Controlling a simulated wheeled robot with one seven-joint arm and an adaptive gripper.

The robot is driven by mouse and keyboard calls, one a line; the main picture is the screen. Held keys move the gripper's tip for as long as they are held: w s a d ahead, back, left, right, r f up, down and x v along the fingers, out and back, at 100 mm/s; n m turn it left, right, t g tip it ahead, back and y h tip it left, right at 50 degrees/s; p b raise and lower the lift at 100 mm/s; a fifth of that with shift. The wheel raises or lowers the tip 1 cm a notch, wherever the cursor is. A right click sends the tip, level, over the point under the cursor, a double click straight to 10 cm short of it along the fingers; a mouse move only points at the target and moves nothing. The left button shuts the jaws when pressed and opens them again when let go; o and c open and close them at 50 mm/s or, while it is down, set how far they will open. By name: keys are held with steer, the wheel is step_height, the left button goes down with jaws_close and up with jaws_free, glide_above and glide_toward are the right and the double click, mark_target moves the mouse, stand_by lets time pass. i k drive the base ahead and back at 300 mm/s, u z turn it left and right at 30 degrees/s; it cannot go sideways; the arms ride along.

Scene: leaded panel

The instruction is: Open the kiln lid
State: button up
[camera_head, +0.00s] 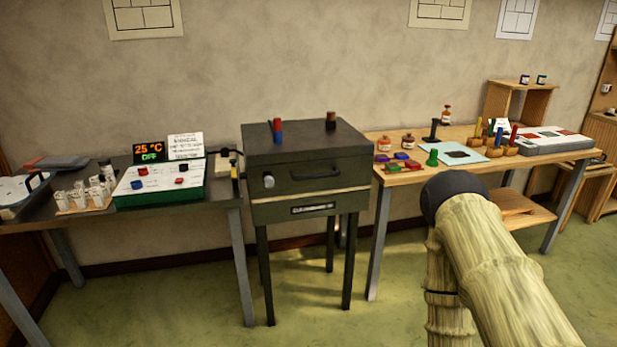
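The kiln (310,180) is a dark grey-green box on four legs in the middle of the view, between two tables. Its lid (345,145) lies flat and shut on the body, with a dark handle (316,173) across its front. A light band runs around the kiln below the lid. A round knob (268,181) sits at the front left. A red and blue item and a brown item stand on the lid. My arm shows at the lower right, in front of the right table; my gripper is not in the view.
The left table (222,196) holds a control box (160,187), a display reading 25 °C OFF (149,152) and several small white pieces. The right wooden table (410,179) carries bottles, coloured pieces and a panel. Green floor (190,275) is clear before the kiln.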

mark_target(308, 156)
steer(key=u, duration=0.15)
steer(key=i, duration=1.2)
steer(key=z, duration=0.25)
